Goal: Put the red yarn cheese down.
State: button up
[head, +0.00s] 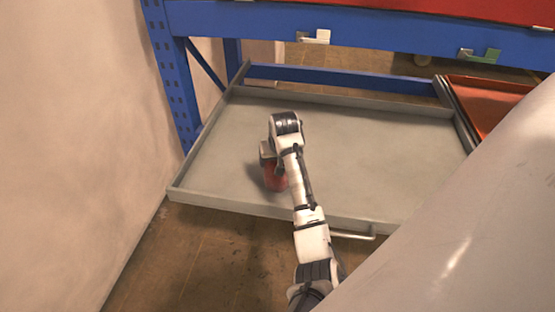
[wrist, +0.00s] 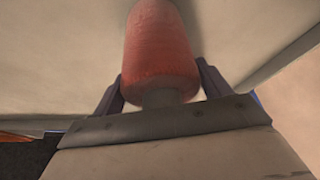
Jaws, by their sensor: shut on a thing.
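I cannot tell whether the yarn cheese touches the tray surface.
The tray has a low rim and a front handle (head: 352,235), and its surface looks otherwise bare. A blue rack post (head: 171,70) and a beige wall (head: 70,130) stand to the left. A red tray (head: 490,100) lies to the right. A blue beam (head: 370,35) crosses above.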

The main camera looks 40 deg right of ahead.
jog(key=o, duration=1.5)
jog(key=v, duration=1.2)
jog(key=shift+r, duration=0.1)
jog(key=shift+w+a, duration=0.1)
